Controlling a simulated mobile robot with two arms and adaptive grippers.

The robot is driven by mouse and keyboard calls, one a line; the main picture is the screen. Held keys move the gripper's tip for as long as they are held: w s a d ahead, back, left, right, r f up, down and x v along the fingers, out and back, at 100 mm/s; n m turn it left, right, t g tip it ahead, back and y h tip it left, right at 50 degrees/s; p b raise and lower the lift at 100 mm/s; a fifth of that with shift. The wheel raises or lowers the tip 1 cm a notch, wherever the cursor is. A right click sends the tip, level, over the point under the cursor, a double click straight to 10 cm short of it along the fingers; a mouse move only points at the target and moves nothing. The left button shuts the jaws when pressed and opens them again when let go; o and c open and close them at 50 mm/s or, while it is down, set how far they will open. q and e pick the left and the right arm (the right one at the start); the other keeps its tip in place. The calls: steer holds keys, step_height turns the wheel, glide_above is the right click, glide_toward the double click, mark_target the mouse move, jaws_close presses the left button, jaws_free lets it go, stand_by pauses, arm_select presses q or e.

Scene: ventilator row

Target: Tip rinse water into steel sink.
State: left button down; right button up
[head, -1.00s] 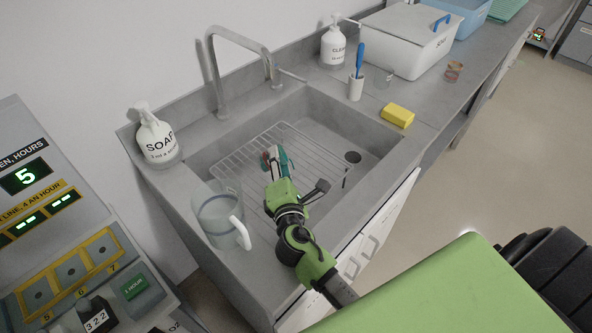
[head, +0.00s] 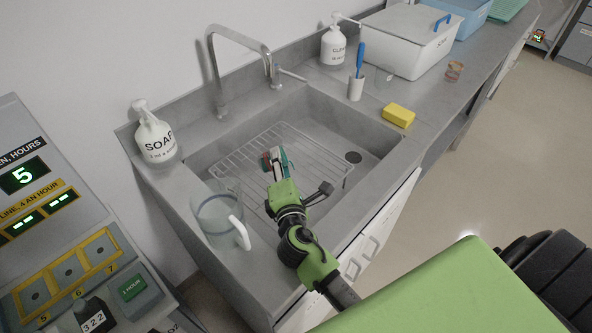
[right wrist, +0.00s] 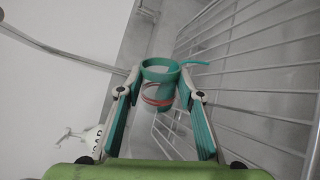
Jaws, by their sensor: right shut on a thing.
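My right gripper (head: 275,162) is over the steel sink (head: 335,115), above the wire rack in it. In the right wrist view the right gripper (right wrist: 160,105) is shut on a small see-through cup (right wrist: 160,85) with a teal rim and a red band. The cup sits between the two teal-padded fingers. I cannot tell its exact tilt or whether water is in it. In the head view the gripper mostly hides the cup. My left gripper is not in view.
A clear jug (head: 218,220) stands on the near left rim. A soap bottle (head: 155,140), tap (head: 215,75) and yellow sponge (head: 398,115) stand around the sink.

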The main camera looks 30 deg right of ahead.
steer(key=shift+s+d+r+m+p, duration=0.2)
steer(key=shift+d+r+m+p, duration=0.5)
steer(key=shift+r+m, duration=0.15)
stand_by(1.0)
steer(key=shift+s+d+r+m+y, duration=0.1)
steer(key=shift+d+m+y, duration=0.1)
steer(key=shift+m, duration=0.35)
steer(key=shift+d+r+m+y, duration=0.1)
steer(key=shift+d+m+y, duration=0.1)
steer(key=shift+m, duration=0.3)
stand_by(1.3)
